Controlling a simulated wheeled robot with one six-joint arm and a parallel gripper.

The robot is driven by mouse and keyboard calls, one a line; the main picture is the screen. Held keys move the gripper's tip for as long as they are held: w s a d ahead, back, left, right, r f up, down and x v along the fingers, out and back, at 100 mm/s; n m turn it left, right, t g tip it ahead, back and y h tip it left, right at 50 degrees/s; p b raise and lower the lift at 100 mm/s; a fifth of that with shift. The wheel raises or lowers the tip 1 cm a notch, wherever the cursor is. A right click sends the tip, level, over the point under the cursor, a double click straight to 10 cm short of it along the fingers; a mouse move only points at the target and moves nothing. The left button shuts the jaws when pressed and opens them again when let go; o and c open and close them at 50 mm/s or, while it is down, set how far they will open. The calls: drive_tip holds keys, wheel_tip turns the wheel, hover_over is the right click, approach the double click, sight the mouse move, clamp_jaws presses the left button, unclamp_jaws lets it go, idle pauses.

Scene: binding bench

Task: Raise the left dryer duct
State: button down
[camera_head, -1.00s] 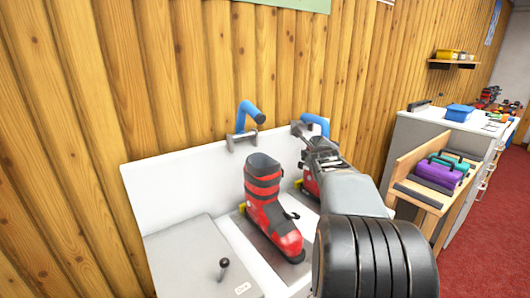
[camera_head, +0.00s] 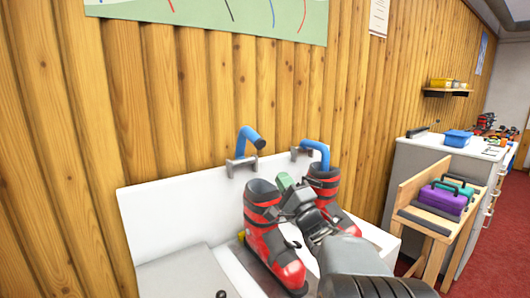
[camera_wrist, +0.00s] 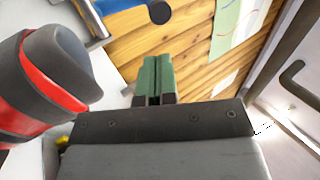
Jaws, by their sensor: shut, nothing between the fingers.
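The left dryer duct (camera_head: 249,139) is a blue bent pipe with a dark open end, on a grey bracket against the wooden wall. The right dryer duct (camera_head: 316,150) is a similar blue pipe beside it. My gripper (camera_head: 284,181) has green fingertips and is between the two red boots, below and right of the left duct, apart from it. In the wrist view the green fingers (camera_wrist: 153,78) are together and empty. A blue duct (camera_wrist: 120,4), apparently the left one, shows at the top with its dark end, ahead and left of the fingers.
A red-and-grey boot (camera_head: 264,228) stands left of my gripper and is close in the wrist view (camera_wrist: 38,90). A second boot (camera_head: 326,185) is partly hidden behind my gripper. The white dryer back panel (camera_head: 170,218) runs along the wall. A wooden stand (camera_head: 408,180) is at right.

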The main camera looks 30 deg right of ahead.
approach(259, 137)
drive_tip(key=w, duration=0.1)
drive_tip(key=w+r, duration=0.1)
drive_tip(key=w, duration=0.3)
drive_tip(key=shift+w+a+r, duration=0.1)
drive_tip(key=shift+a+r, duration=0.15)
drive_tip(key=shift+r, duration=0.05)
drive_tip(key=shift+r, duration=0.1)
drive_tip(key=r+p, duration=0.1)
drive_tip(key=p, duration=0.1)
drive_tip(key=r+g+p, duration=0.1)
drive_tip(key=p, duration=0.2)
drive_tip(key=shift+w+r, duration=0.15)
drive_tip(key=shift+w, duration=0.25)
drive_tip(key=w+r+g+p, duration=0.2)
drive_tip(key=p, duration=0.7)
drive_tip(key=shift+w+a+r+g+p, duration=0.1)
drive_tip(key=shift+a+r+g+p, duration=0.1)
drive_tip(key=shift+g+p, duration=0.1)
drive_tip(key=shift+w+g+p, duration=0.35)
drive_tip(key=shift+g+p, duration=0.05)
drive_tip(key=shift+p, duration=0.7)
drive_tip(key=shift+f, duration=0.1)
drive_tip(key=shift+f, duration=0.1)
